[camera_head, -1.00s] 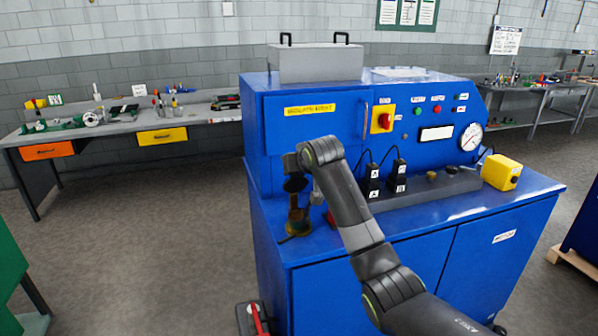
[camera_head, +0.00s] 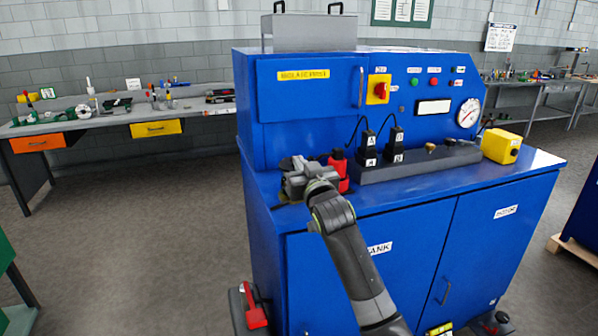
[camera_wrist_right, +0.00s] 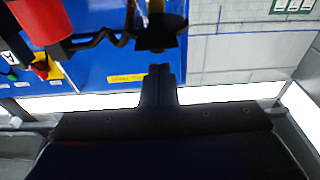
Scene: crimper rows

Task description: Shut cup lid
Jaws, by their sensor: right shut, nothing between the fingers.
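My right gripper (camera_head: 294,172) is at the left end of the blue cabinet's ledge, low over the spot of the small cup. It hides the cup and its lid in the head view. In the right wrist view, my right fingers (camera_wrist_right: 158,72) are shut and empty. Just beyond their tips is a dark flared part with a brassy stem (camera_wrist_right: 160,30), perhaps the cup with its lid; I cannot tell whether the tips touch it or how the lid stands. My left gripper is not in view.
A red upright part (camera_head: 338,163) stands close to the right of my gripper; it also shows in the right wrist view (camera_wrist_right: 42,20). Black plugs (camera_head: 367,148) stand on a grey block. A yellow box (camera_head: 501,146) sits further right. The blue cabinet (camera_head: 305,95) rises behind.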

